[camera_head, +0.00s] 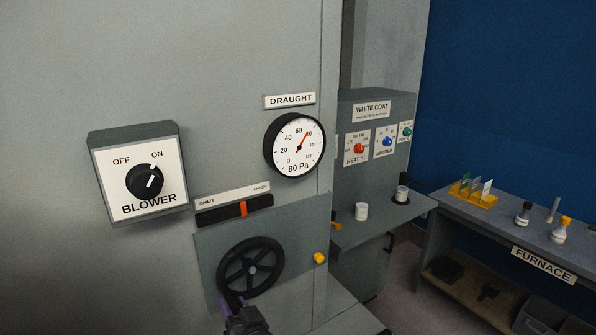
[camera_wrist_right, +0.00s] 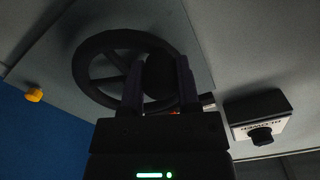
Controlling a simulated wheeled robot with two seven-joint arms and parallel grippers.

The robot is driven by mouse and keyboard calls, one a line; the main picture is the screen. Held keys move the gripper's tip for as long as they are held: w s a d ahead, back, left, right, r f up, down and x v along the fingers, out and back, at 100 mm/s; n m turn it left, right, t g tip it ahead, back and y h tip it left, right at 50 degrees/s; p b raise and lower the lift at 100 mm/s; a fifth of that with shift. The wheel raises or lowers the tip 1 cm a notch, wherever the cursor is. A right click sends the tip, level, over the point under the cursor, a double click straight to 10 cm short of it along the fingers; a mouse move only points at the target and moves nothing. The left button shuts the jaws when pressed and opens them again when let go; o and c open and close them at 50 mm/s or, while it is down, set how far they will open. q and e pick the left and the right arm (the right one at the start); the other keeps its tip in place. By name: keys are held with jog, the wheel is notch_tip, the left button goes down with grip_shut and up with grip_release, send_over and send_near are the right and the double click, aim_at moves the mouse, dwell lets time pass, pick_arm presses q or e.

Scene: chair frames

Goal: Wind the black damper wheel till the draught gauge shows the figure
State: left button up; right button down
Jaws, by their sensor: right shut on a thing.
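The black damper wheel (camera_head: 222,268) is on a grey plate on the cabinet front. My right gripper (camera_head: 237,302) is at the wheel's lower left rim. In the right wrist view, my right gripper's fingers (camera_wrist_right: 160,88) are shut on a dark rounded part at the rim of the wheel (camera_wrist_right: 84,78); its exact shape is too dark to tell. The draught gauge (camera_head: 282,139) is round and white, with "80 Pa" printed at the bottom. Its red needle points up and right, close to the 80 mark. The SHUT/OPEN indicator's red marker (camera_head: 243,209) is slightly right of its slot's middle. My left gripper is out of view.
A BLOWER switch box (camera_head: 168,200) is left of the wheel, its knob turned towards ON. A yellow knob (camera_head: 319,258) is right of the wheel. A shelf with a white cup (camera_head: 361,211), a control panel and a FURNACE bench (camera_head: 500,236) are farther right.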

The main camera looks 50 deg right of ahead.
aim_at(230, 263)
jog(key=shift+d+r, duration=0.1)
jog(key=shift+r, duration=0.1)
dwell(0.4)
jog(key=r+p, duration=0.3)
jog(key=r, duration=0.1)
jog(key=shift+w+a+p, duration=0.1)
jog(key=shift+a+p, duration=0.2)
jog(key=shift+a, duration=0.05)
jog(key=r+p, duration=0.1)
jog(key=d+r+p, duration=0.2)
jog(key=r, duration=0.1)
jog(key=shift+s, duration=0.3)
jog(key=shift+c, duration=1.2)
grip_release()
jog(key=shift+d+f, duration=0.1)
jog(key=shift+f, duration=0.2)
